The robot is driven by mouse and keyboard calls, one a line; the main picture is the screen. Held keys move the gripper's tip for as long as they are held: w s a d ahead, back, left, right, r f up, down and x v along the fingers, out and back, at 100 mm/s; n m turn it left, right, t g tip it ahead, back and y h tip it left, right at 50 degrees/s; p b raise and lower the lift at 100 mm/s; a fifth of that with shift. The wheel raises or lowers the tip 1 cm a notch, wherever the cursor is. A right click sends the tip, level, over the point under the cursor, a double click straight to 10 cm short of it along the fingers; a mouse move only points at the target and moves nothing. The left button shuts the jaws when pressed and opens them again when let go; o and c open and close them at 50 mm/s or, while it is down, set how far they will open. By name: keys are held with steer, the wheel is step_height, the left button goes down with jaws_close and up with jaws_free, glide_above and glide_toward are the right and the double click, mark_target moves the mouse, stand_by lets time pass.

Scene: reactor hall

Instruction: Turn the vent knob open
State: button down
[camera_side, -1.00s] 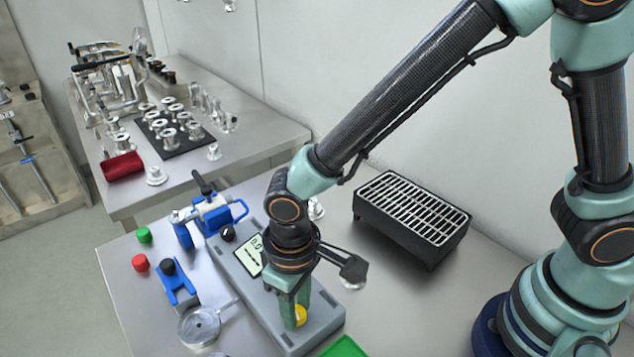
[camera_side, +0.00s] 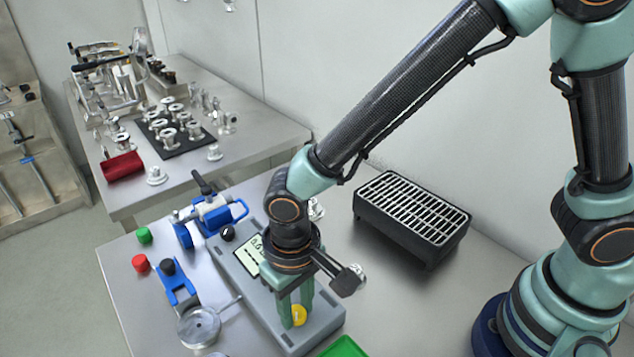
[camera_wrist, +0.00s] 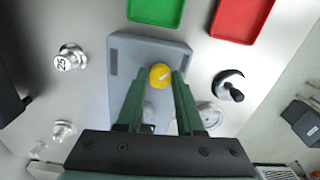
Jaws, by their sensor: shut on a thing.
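The round yellow knob (camera_side: 299,315) with a light pointer mark sits at the near end of a long grey instrument box (camera_side: 325,320). I take it to be the vent knob; it also shows in the wrist view (camera_wrist: 160,76). My gripper (camera_side: 298,312) points straight down over the box, its two green fingers on either side of the knob. In the wrist view my gripper (camera_wrist: 160,79) is shut on the knob, which stays seated on the box. The box's display (camera_side: 250,252) is partly hidden by my wrist, and its digits are too small to read surely.
A black knob (camera_side: 227,234) and blue valve (camera_side: 213,214) stand at the box's far end. A black grated box (camera_side: 415,220) is right. Green (camera_wrist: 155,9) and red (camera_wrist: 240,18) trays lie beyond the near end.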

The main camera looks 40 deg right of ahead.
mark_target(297, 312)
steer(key=c, duration=0.5)
jaws_free()
steer(key=shift+c, duration=0.2)
step_height(297, 312, up, 12)
steer(key=shift+r, duration=0.1)
